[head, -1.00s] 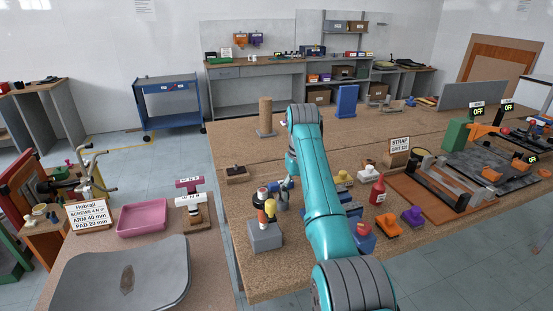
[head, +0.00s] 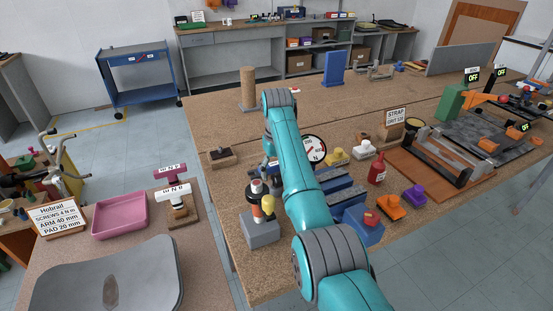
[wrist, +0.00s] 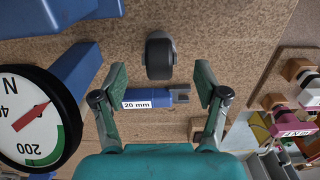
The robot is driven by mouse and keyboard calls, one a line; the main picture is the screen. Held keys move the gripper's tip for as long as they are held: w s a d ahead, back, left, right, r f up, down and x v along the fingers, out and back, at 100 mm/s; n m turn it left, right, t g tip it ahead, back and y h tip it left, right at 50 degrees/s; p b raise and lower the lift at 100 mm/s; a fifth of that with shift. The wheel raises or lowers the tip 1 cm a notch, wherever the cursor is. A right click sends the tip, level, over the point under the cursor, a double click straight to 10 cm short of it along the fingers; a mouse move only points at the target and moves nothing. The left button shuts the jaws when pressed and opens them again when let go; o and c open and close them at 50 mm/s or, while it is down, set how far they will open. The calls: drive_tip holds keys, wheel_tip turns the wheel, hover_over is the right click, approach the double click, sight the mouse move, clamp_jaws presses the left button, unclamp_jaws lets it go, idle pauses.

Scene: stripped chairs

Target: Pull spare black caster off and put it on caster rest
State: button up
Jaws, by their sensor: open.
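A black caster (wrist: 158,58) with a grey mount shows in the wrist view, just beyond my fingertips and roughly centred between them. I cannot tell what it is fixed to. My gripper (wrist: 161,80) is open and empty, with one finger on each side. A blue-grey piece labelled 20 mm (wrist: 155,98) shows between the fingers, nearer the palm. In the head view my arm hides the caster and most of the gripper. A small wooden block with a dark top (head: 222,157) stands left of my arm; I cannot tell whether it is the caster rest.
A round dial (wrist: 38,118) and blue vise-like blocks (wrist: 65,60) are close on the left in the wrist view. In the head view a grey block with bottle-like items (head: 262,228) stands left of my arm. A wooden post (head: 248,90) stands farther back. Bare bench lies around it.

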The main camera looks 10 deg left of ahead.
drive_tip(key=shift+f, duration=2.2)
clamp_jaws()
drive_tip(key=shift+r, duration=0.7)
drive_tip(key=c, duration=0.7)
unclamp_jaws()
clamp_jaws()
drive_tip(key=shift+r, duration=0.55)
